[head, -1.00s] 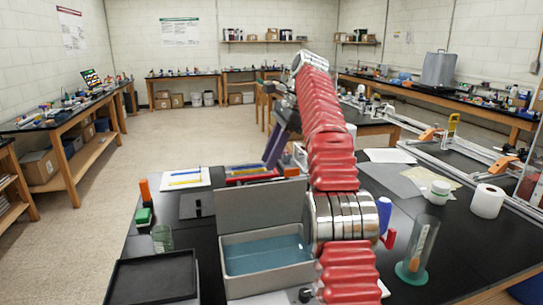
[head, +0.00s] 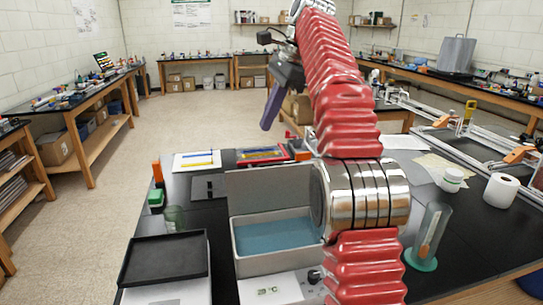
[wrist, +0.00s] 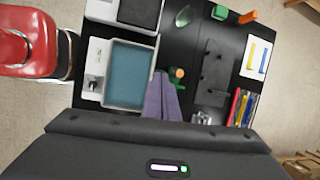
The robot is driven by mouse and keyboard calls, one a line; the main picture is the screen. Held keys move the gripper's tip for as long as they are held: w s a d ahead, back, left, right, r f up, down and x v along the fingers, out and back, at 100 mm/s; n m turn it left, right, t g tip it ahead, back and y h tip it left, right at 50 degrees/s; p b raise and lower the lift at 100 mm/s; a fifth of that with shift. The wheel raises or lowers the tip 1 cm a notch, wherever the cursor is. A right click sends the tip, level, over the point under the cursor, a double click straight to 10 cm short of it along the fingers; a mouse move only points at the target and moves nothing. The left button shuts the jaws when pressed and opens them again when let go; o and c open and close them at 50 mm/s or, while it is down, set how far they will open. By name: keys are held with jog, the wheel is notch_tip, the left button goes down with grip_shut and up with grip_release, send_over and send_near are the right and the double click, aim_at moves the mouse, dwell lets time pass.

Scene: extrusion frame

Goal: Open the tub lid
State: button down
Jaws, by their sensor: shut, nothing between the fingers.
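The tub (head: 240,262) is a light grey box on the black bench, open at the top with a teal blue inside. Its grey lid (head: 270,190) stands roughly upright along the tub's far side. In the wrist view the tub (wrist: 109,72) is seen from above, and the lid is hard to make out near the fingers. My gripper (head: 266,127) has purple fingers, shut and empty. It hangs above and beyond the lid, apart from it in the head view. In the wrist view the fingers (wrist: 160,76) overlap the tub's edge.
A black tray (head: 165,257) lies left of the tub, with a glass beaker (head: 174,217) behind it. A clear cylinder on a green base (head: 421,259), a white paper roll (head: 501,191) and a white jar (head: 452,179) stand to the right. Bare bench lies between tub and cylinder.

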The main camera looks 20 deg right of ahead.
jog(key=f+n+t+h, duration=0.1)
jog(key=n, duration=0.3)
jog(key=d+f+n+t+h, duration=0.1)
jog(key=f+n+t+h, duration=0.1)
jog(key=n, duration=0.3)
jog(key=f+n+t+h, duration=0.1)
jog(key=f+n+t, duration=0.1)
jog(key=n, duration=0.3)
jog(key=shift+w+d, duration=0.2)
jog(key=shift+w+d+r+n+t+h, duration=0.2)
jog(key=shift+w+r+n+t, duration=0.15)
jog(key=shift+n, duration=0.35)
jog(key=shift+w+d+r+n+t+h, duration=0.15)
jog(key=shift+w+n+t+h, duration=0.2)
jog(key=shift+n, duration=0.35)
jog(key=shift+w+a+f+y, duration=0.1)
jog(key=shift+w+y, duration=0.05)
jog(key=shift+y, duration=0.1)
jog(key=shift+w+d+f, duration=0.1)
jog(key=shift+w+f, duration=0.35)
jog(key=shift+f, duration=1)
jog(key=shift+w+d+f, duration=0.1)
jog(key=shift+w+f, duration=0.3)
jog(key=shift+f, duration=1.1)
jog(key=shift+w+f, duration=0.45)
jog(key=shift+f, duration=1)
